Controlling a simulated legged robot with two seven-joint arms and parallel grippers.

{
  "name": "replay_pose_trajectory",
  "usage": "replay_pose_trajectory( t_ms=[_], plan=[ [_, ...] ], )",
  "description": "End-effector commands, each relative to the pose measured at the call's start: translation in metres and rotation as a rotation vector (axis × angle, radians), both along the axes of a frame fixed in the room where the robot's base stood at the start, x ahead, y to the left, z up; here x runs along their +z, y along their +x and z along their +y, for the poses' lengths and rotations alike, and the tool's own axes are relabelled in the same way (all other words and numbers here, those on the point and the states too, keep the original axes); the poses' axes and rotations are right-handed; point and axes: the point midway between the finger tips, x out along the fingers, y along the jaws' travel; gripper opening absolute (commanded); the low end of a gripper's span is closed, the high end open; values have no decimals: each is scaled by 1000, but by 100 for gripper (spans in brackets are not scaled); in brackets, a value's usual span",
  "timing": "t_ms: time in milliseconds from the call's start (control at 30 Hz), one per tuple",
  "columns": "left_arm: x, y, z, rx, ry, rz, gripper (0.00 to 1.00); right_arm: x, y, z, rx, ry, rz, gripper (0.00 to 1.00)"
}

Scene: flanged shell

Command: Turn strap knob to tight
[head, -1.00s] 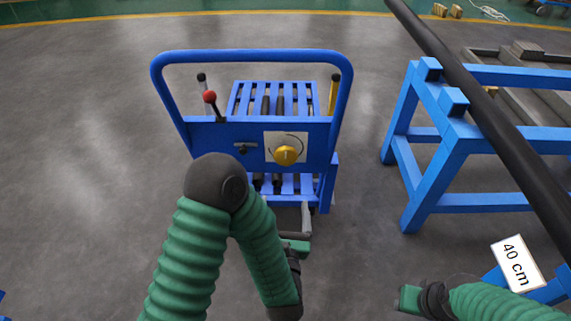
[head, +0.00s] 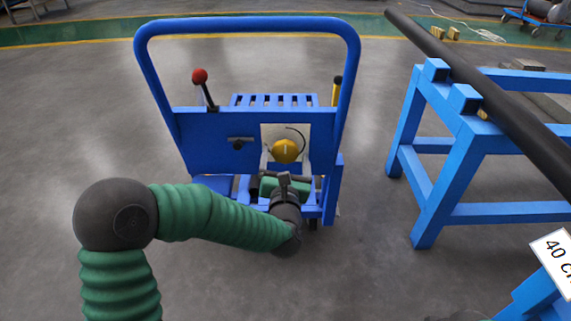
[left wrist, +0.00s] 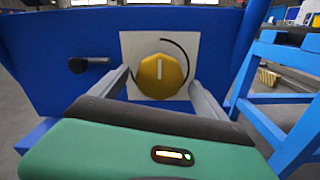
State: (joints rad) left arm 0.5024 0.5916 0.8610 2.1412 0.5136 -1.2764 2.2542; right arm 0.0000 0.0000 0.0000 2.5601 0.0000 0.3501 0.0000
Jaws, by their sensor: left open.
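The yellow strap knob (head: 286,151) sits on a white plate (head: 302,134) on the blue cart panel. In the left wrist view the knob (left wrist: 160,76) has a pale pointer line standing about upright, and a dark arc curves over its top and right. My left gripper (head: 286,160) is open in front of the knob. In the left wrist view its two grey fingers (left wrist: 165,88) stand on either side of the knob's lower part, apart from each other. I cannot tell whether they touch it. My right gripper does not show in the head view now.
A red-topped lever (head: 201,78) and a small black handle (head: 240,141) are left of the knob. The cart's blue hoop handle (head: 248,24) rises above. A blue stand (head: 455,150) bearing a long dark pipe (head: 490,90) is at right.

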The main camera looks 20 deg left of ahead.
Motion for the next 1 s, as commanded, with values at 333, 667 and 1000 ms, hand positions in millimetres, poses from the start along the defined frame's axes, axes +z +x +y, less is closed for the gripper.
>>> replay_pose_trajectory(
  t_ms=[333, 667, 1000],
  plan=[
    [1, 6, 2, 0, 0, 0, 83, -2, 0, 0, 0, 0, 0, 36],
    [0, 6, 2, -1, -1, 0, 40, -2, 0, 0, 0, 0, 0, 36],
    [0, 6, 1, -2, 11, 4, 23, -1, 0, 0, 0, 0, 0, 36]
  ],
)
